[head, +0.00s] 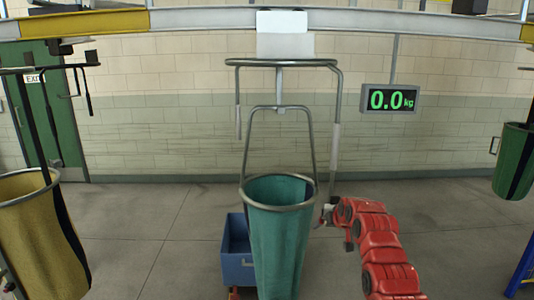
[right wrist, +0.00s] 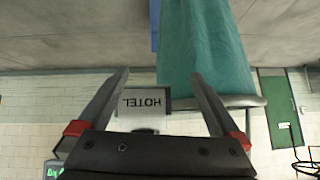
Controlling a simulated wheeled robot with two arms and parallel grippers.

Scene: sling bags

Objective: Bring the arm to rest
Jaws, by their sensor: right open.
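My right arm, in red, comes up from the lower right of the head view. Its gripper (head: 328,213) is beside the teal sling bag (head: 275,235), to its right. In the right wrist view, which is upside down, the right gripper (right wrist: 160,73) has its two fingers spread wide with nothing held between them. The teal bag (right wrist: 208,45) shows beyond the fingers, with a card marked HOTEL (right wrist: 143,102) near its rim. The bag hangs by its hoop from a grey frame (head: 282,63). My left gripper is not in view.
A blue bin (head: 237,255) stands behind the teal bag's left side. A yellow bag (head: 40,235) hangs at left and a green bag (head: 515,160) at far right. A display (head: 390,98) reads 0.0 kg.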

